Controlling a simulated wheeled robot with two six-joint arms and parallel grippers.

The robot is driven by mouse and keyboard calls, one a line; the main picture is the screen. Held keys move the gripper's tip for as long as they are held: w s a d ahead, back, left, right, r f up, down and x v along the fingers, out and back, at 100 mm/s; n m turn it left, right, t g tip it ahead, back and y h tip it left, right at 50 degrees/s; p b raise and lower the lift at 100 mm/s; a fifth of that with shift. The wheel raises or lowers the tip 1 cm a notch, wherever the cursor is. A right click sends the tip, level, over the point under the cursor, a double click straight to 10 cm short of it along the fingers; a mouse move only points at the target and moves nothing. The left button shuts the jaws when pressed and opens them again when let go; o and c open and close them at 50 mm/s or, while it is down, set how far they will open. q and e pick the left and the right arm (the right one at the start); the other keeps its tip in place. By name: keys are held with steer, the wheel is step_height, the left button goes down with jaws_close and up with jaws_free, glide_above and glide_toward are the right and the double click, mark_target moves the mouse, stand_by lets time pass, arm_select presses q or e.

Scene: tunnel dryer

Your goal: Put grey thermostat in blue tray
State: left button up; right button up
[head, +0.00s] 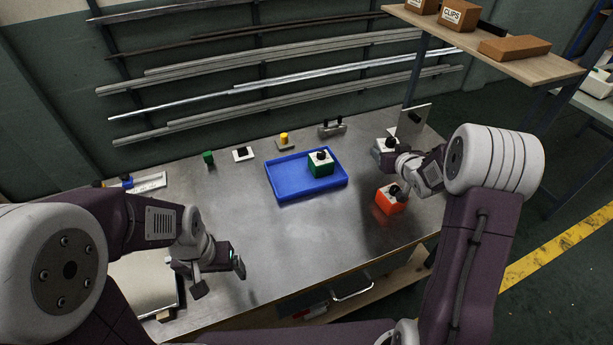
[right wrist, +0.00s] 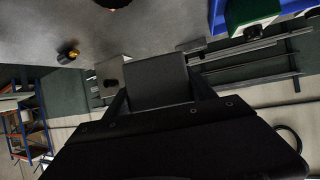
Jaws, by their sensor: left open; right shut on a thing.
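The grey thermostat (head: 378,153) has a pale top and a black knob. My right gripper (head: 388,159) is shut on it at the right part of the bench, and its grey body (right wrist: 158,82) fills the space between the fingers in the right wrist view. Whether it touches the bench is hard to tell. The blue tray (head: 287,193) lies mid-bench, left of it, with a green thermostat (head: 320,168) in its right part. My left gripper (head: 219,277) is open and empty over the front left of the bench.
A red thermostat (head: 389,204) stands on the bench in front of my right gripper. A grey upright plate (head: 415,120) is just behind it. Small parts, including a yellow knob (head: 284,137) and a green one (head: 208,157), line the back. The bench between tray and left gripper is clear.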

arm_select(q)
steer(key=shift+s+a+f+b, duration=0.15)
steer(key=shift+f+b, duration=0.55)
steer(key=shift+f, duration=0.25)
arm_select(e)
steer(key=s+a+r+n+y, duration=0.1)
steer(key=s+a+n+y, duration=0.2)
steer(key=a, duration=1.7)
arm_select(q)
steer(key=shift+r, duration=0.2)
arm_select(e)
glide_above(290, 178)
steer(key=shift+g, duration=0.4)
step_height(290, 178, down, 7)
steer(key=shift+r, duration=0.1)
step_height(290, 178, down, 3)
steer(key=shift+s+f, duration=0.1)
steer(key=shift+f, duration=0.45)
